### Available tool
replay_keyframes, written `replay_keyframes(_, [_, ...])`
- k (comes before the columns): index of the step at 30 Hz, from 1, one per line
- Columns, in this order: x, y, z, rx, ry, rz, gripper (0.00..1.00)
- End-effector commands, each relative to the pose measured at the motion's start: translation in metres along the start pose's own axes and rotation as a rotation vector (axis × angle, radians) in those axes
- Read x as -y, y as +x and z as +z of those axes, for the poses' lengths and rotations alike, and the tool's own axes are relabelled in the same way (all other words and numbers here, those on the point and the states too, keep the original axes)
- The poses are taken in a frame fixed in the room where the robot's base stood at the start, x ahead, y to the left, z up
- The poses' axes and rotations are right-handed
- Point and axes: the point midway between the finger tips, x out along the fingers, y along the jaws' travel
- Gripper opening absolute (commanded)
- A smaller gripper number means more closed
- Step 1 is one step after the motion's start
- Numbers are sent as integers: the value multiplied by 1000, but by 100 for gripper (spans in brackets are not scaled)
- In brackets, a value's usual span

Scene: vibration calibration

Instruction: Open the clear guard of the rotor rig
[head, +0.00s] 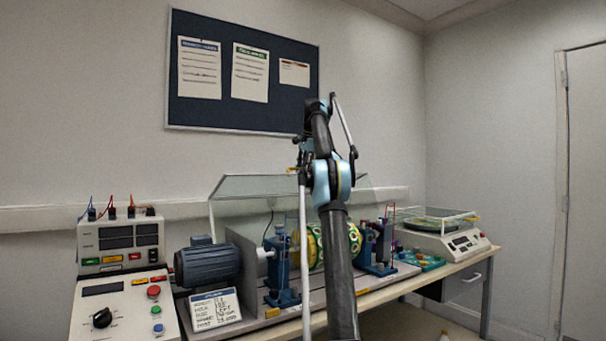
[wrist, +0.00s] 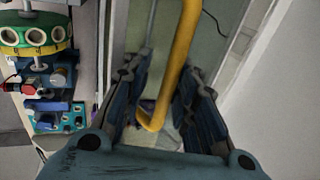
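The rotor rig shows in the head view with a grey motor (head: 207,264), blue bearing stands (head: 281,268) and a yellow-green rotor (head: 355,240) partly behind my arm. The clear guard (head: 262,186) spans above it as a pale see-through panel; my arm crosses it, and I cannot tell how far it is raised. In the wrist view, a bent yellow bar (wrist: 178,60), apparently the guard's handle, passes between the fingers of my gripper (wrist: 160,88). The fingers are apart, with a visible gap on the bar's left side. The rotor (wrist: 35,35) shows at the upper left.
Control boxes (head: 122,310) with knobs stand left of the motor, with a label card (head: 215,309) beside them. A balance (head: 445,237) with a clear cover and a teal tray (head: 422,260) are at the right. The wall is close behind the bench.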

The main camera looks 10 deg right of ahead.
Motion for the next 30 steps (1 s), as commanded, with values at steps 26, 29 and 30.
replay_keyframes(26, [-4,-14,5,5,-5,2,31])
replay_keyframes(29, [-9,-15,4,5,-5,2,31])
replay_keyframes(30, [-11,-16,4,5,-5,2,31])
